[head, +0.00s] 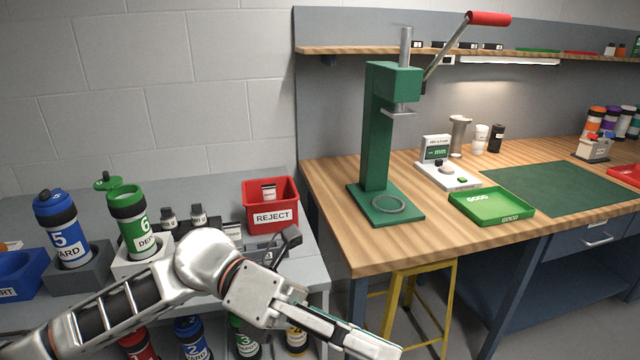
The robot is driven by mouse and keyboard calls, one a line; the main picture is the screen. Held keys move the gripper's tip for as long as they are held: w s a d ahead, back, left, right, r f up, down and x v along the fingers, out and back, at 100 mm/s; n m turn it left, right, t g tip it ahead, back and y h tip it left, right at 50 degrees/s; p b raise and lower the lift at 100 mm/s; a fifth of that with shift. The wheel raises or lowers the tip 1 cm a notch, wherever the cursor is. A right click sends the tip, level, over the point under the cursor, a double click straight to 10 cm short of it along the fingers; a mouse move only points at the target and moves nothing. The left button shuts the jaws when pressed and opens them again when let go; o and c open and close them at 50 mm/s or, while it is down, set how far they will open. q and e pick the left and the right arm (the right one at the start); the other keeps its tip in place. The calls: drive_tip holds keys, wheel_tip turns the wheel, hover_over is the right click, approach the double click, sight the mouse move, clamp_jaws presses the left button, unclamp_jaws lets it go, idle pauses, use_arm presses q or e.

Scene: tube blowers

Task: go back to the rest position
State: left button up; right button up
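My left arm (205,262) reaches in from the lower left, bent, with its silver end part (325,328) in front of the gap between the grey bench and the wooden workbench. I make out nothing held there, and I cannot tell how its fingers stand. My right arm and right gripper are not in view. A green bottle marked 6 (126,212) stands in a white block, its upper part leaning left in the picture. A blue bottle marked 5 (60,232) stands in a grey block beside it.
The wooden workbench (330,205) carries a green press (377,130), a white gauge (447,175) and an empty green GOOD tray (490,204). A red REJECT bin (270,207) holds a small container. A yellow stool (412,270) stands under the bench. More bottles show below my arm.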

use_arm(q)
drive_tip(key=w+a+n+t+h, duration=0.2)
drive_tip(key=w+n+t+h, duration=0.85)
drive_tip(key=n, duration=0.65)
drive_tip(key=w+a+f+n+t+y, duration=0.4)
drive_tip(key=a+f+n+t+y, duration=0.1)
drive_tip(key=f+n+t+y, duration=0.3)
drive_tip(key=w+a+f+n+t+y, duration=0.3)
drive_tip(key=a+f+n+t+y, duration=0.2)
drive_tip(key=f+n+t, duration=0.4)
drive_tip(key=s+a+f+n+g+y, duration=0.2)
drive_tip(key=a+f+n+y, duration=0.1)
drive_tip(key=f, duration=0.4)
drive_tip(key=s+a+f+n+g+y, duration=0.2)
drive_tip(key=a+f+n+y, duration=0.2)
drive_tip(key=f, duration=0.4)
drive_tip(key=s+a+f+n+g+y, duration=0.1)
drive_tip(key=s+a+f+n+g, duration=0.1)
drive_tip(key=s+f, duration=0.4)
drive_tip(key=s+a+f+n+g+y, duration=0.2)
drive_tip(key=s+a+f, duration=0.3)
drive_tip(key=f, duration=0.3)
drive_tip(key=shift+s+f, duration=0.4)
drive_tip(key=shift+s, duration=0.3)
drive_tip(key=shift+w+r+g, duration=0.1)
drive_tip(key=shift+g, duration=0.15)
